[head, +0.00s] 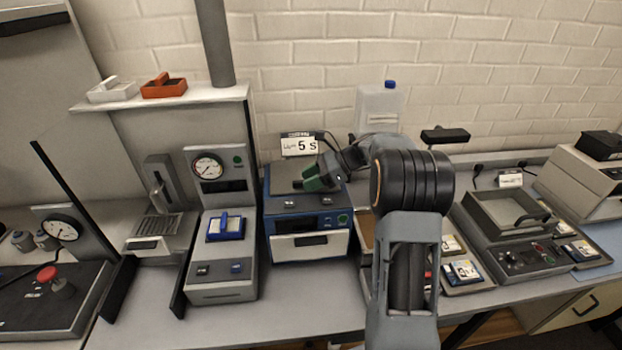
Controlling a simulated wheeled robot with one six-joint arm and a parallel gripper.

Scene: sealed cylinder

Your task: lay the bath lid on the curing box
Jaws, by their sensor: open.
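The curing box (283,248) is, as best I can tell, the blue and grey unit with a white front drawer, below a "5 s" sign. My gripper (318,182) is open over the right part of its top. Its dark green end hides part of that top, and I cannot tell whether it touches. The bath lid is hard to single out. A grey rectangular cover with a bar handle (503,212) lies on the bench unit at the right and may be it, apart from my gripper.
A gauge unit (222,270) holding a blue-framed piece stands left of the curing box. White (112,93) and orange (164,88) handled pieces sit on a shelf. A blue-capped jug (378,104) stands behind. My arm hides bench right of the box.

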